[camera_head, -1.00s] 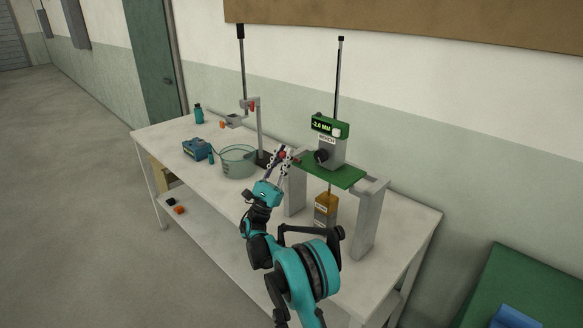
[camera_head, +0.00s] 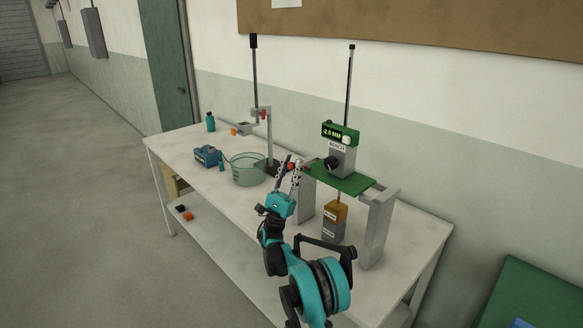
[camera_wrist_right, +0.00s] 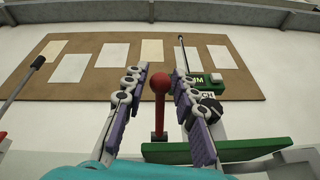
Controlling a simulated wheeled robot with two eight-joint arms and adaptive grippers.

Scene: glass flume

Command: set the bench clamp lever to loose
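The bench clamp lever, a red rod with a round red knob (camera_wrist_right: 160,84), stands upright in the middle of the right wrist view. My right gripper (camera_wrist_right: 160,92) is open, with one finger on each side of the knob and gaps visible on both sides. In the head view my right gripper (camera_head: 293,163) is at the left end of the green bench plate (camera_head: 340,179), partly hiding the red lever. The bench unit (camera_head: 341,160) stands on that plate with a green readout (camera_head: 340,134) showing -2.0 MM. My left gripper is not in view.
A clear round basin (camera_head: 248,170), a blue box (camera_head: 207,156) and a stand with a grey arm (camera_head: 268,135) are left of my gripper on the white table (camera_head: 190,190). Grey posts (camera_head: 376,230) carry the plate. An orange-and-grey block (camera_head: 335,220) is below it.

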